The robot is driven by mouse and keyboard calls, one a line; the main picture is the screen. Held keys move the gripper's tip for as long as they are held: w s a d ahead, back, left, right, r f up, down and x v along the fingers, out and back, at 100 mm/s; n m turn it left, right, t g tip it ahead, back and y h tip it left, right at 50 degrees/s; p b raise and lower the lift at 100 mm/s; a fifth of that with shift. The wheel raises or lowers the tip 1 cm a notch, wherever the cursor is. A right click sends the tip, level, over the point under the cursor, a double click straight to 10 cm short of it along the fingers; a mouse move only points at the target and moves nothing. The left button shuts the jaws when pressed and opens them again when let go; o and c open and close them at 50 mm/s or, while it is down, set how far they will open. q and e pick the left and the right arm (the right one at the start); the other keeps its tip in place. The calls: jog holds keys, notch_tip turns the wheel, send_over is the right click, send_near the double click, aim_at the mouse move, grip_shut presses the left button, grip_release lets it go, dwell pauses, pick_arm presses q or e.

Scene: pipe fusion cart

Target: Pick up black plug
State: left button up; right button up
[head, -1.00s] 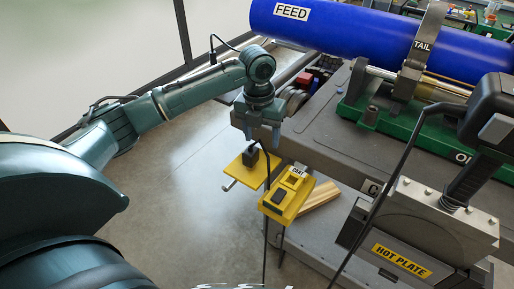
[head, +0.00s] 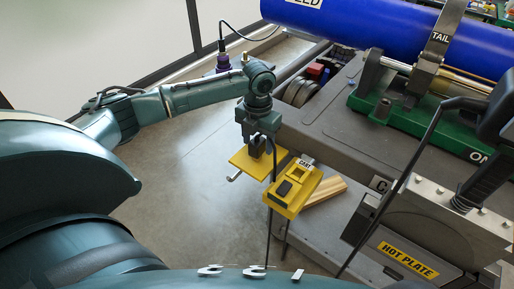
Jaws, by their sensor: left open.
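The black plug (head: 258,152) stands on a yellow plate (head: 243,163) at the side of the cart. A dark cable runs down in front of the plate. My left gripper (head: 260,142) points down right at the plug, with its fingers at the plug's upper part. It is open, and its fingers partly hide the plug. I cannot tell whether the fingers touch it. My right gripper is not in view.
A yellow box marked CART (head: 291,188) sits close to the right of the plate. The grey cart (head: 335,140) carries a blue pipe (head: 390,38) and green clamp base. The hot plate unit (head: 408,235) stands at right. Open floor lies left.

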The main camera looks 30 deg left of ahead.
pick_arm(q)
notch_tip(320, 180, down, 2)
jog(key=shift+f, duration=0.2)
jog(key=c, duration=1.1)
jog(key=shift+r, duration=0.1)
